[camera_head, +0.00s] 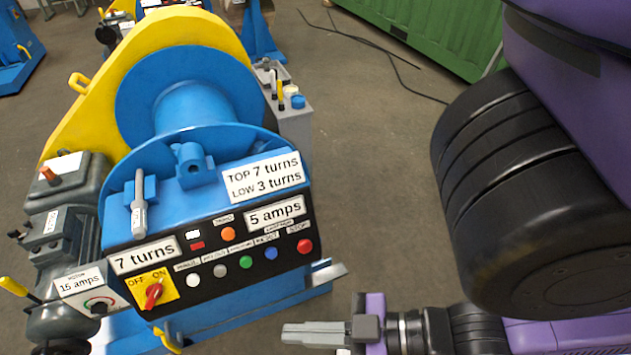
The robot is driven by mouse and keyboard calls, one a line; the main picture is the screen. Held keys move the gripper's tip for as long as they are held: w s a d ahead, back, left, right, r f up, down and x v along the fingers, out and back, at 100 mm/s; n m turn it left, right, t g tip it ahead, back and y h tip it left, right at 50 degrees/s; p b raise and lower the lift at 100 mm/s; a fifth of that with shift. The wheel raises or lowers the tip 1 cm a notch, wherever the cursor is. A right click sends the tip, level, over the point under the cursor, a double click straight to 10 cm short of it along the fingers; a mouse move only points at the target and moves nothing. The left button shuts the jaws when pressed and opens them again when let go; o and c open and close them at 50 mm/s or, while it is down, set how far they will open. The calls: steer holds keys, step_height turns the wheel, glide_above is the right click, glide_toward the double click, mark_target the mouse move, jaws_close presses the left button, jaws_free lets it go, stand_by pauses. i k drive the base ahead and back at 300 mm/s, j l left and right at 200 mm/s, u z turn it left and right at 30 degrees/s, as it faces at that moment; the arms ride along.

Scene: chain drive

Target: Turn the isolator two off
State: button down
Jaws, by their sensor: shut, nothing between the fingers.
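A red rotary switch (153,295) sits on a yellow plate marked OFF and ON, at the lower left of the black control panel (205,285). Its handle points up, tilted a little right, toward the ON side. I see no label reading "isolator two", so I cannot tell whether this is it. My gripper (284,334) is at the bottom centre, pointing left, with its fingers shut and empty. It is to the right of the switch and apart from it, in front of the panel's lower edge.
The panel has several coloured buttons, including a red button (305,246). A grey lever (139,205) stands above. A metal bracket (327,273) juts out at the panel's right corner. A motor box (90,292) with a dial is at left.

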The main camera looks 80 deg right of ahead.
mark_target(152, 292)
steer(key=k+j+z, duration=0.1)
steer(key=z, duration=0.25)
steer(key=k+j+z, duration=0.15)
steer(key=z, duration=0.2)
steer(key=k+j+z, duration=0.1)
steer(key=z, duration=0.25)
steer(key=k, duration=0.05)
